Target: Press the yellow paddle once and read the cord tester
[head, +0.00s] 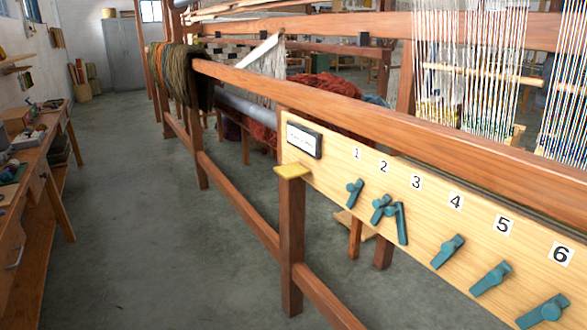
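The yellow paddle (292,171) sticks out at the left end of a pale wooden board, on top of a reddish wooden post. Just above it on the board is a small dark-framed display with a white face (304,140), which looks like the cord tester. Its writing is too small to read. Nothing touches the paddle. Neither of my grippers is in the head view.
The board (335,172) carries numbers 1 to 6 with teal levers (448,251) below, tilted at differing angles. A wooden loom rail (400,110) runs behind it. A workbench (38,150) stands at the left. The grey floor (150,220) between is clear.

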